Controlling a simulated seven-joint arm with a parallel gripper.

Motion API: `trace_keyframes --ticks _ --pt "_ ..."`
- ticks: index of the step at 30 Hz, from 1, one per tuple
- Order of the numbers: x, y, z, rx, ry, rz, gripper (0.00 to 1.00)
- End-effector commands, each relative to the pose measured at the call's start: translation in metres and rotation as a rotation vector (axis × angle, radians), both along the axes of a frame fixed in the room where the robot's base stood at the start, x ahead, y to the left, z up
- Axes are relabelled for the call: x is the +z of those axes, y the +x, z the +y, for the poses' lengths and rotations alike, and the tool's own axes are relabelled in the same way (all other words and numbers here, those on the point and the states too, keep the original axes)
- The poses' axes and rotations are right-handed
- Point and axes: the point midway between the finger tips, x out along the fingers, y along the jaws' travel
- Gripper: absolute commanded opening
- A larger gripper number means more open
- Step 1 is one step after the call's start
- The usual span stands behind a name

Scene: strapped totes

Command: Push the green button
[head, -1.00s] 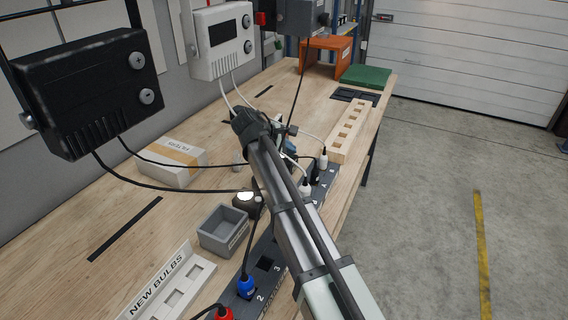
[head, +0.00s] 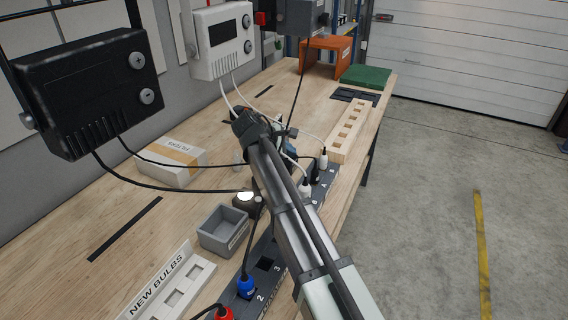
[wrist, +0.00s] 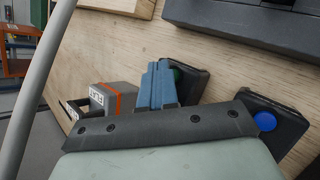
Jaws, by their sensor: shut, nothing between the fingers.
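The green button (wrist: 178,75) sits on a dark square housing in the wrist view, partly hidden behind my fingers. My gripper (wrist: 158,80) is shut and empty, with its blue fingers right in front of the button's left part. I cannot tell whether the fingertips touch it. A blue button (wrist: 265,121) on a second dark housing stands to the right. In the head view my gripper (head: 291,147) shows only as a small blue patch beside the arm, and the green button cannot be made out there.
A grey box with an orange band (wrist: 114,98) stands left of the fingers in the wrist view. In the head view, a power strip (head: 262,262) with plugs and cables runs beneath my arm. A grey bin (head: 223,228) and a filters box (head: 170,160) stand on the bench.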

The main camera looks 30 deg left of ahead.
Motion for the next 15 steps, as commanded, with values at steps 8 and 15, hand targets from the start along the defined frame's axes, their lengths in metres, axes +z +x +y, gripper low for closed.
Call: trace_keyframes --ticks 8,15 --pt "0.0078 -0.0001 0.0 0.0 0.0 0.0 0.0" --pt "0.0079 -0.0001 0.0 0.0 0.0 0.0 0.0"
